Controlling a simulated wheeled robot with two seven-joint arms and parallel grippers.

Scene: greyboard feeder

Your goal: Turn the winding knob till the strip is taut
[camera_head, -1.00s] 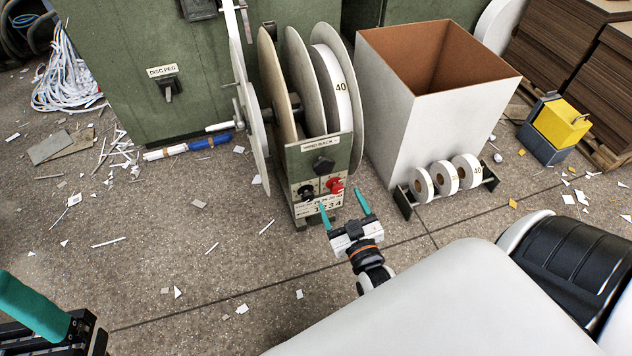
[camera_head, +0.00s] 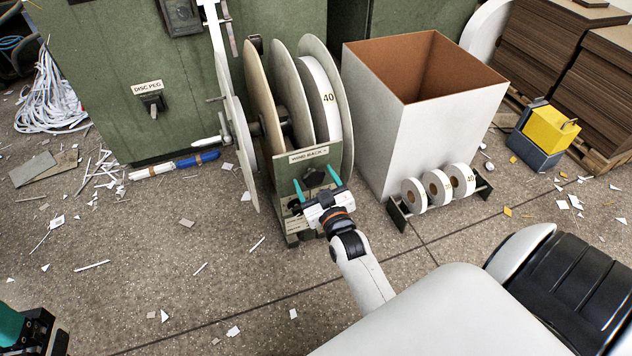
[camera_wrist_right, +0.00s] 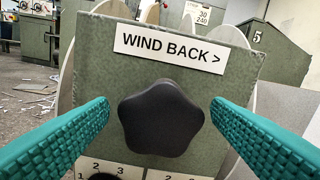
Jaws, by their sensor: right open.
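The black lobed winding knob (camera_wrist_right: 160,117) sits on a green panel under a "WIND BACK >" label. It also shows in the head view (camera_head: 313,176). My right gripper (camera_head: 316,181) is open in front of it. In the right wrist view its teal fingers stand on either side of the knob with gaps, not touching it. A white strip roll (camera_head: 329,98) marked 40 sits between the large reel discs above the panel. Whether the strip is slack or taut cannot be told. My left gripper (camera_head: 22,334) is partly cut off at the lower left.
A tall white box (camera_head: 440,135) stands right of the reels, with a rack of small rolls (camera_head: 438,187) before it. A yellow-and-grey box (camera_head: 545,132) is farther right. Paper scraps litter the floor at left. A green cabinet (camera_head: 110,80) stands behind.

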